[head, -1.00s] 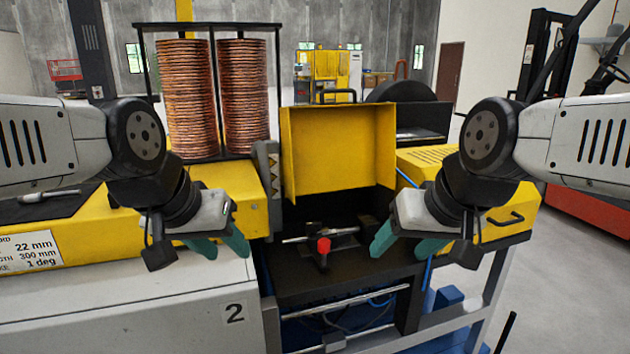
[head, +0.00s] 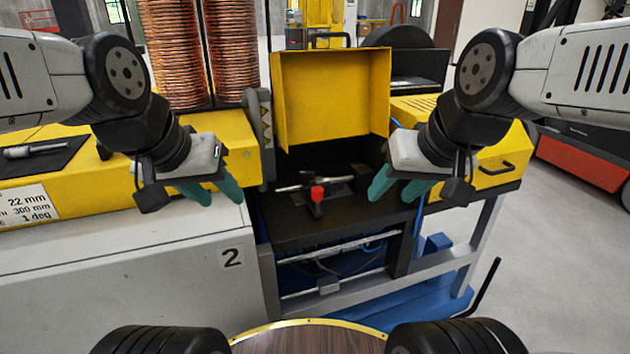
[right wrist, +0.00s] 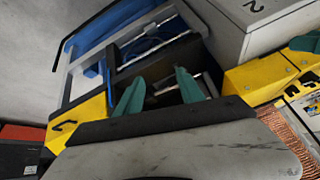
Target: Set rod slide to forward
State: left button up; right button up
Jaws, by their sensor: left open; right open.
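A red knob (head: 317,193) on a small black block sits with a thin silver rod (head: 288,188) in the dark bay below the raised yellow cover (head: 332,95). I take this to be the rod slide, but I cannot tell its setting. My left gripper (head: 219,192) is open and empty, left of the bay above the white cabinet. My right gripper (head: 393,190) is open and empty, just right of the knob and apart from it. Its green fingers also show in the right wrist view (right wrist: 160,95), where the knob cannot be made out.
A white cabinet (head: 130,285) marked 2 stands at the left. Copper coils (head: 205,50) stand behind. Lower rails (head: 330,262) with a small grey block (head: 328,284) run under the bay.

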jog(key=shift+w+a+r+n, duration=0.1)
jog(key=shift+w+r+n, duration=0.05)
jog(key=shift+w+n, duration=0.2)
jog(key=c, duration=0.4)
jog(key=w+n, duration=0.2)
jog(key=w+a+n+g, duration=0.1)
jog(key=w+n, duration=0.1)
jog(key=w+a+n+g+h, duration=0.1)
jog(key=w+n, duration=0.1)
jog(key=shift+w+a+r+n, duration=0.25)
jog(key=shift+w+r, duration=0.1)
grip_shut()
jog(key=w+a+f+n+g+h, duration=0.1)
jog(key=w+a+f+n, duration=0.3)
jog(key=w+a+n, duration=0.3)
jog(key=w+a+f+n+g+h, duration=0.1)
jog(key=w+a+f+n+h, duration=0.1)
jog(key=w+a+f+n, duration=0.2)
jog(key=w+a+n, duration=0.3)
jog(key=w+n, duration=0.1)
jog(key=n, duration=0.1)
jog(key=shift+w+f+g+h, duration=0.15)
jog(key=shift+w+g+h, duration=0.15)
jog(key=shift+w+g, duration=0.1)
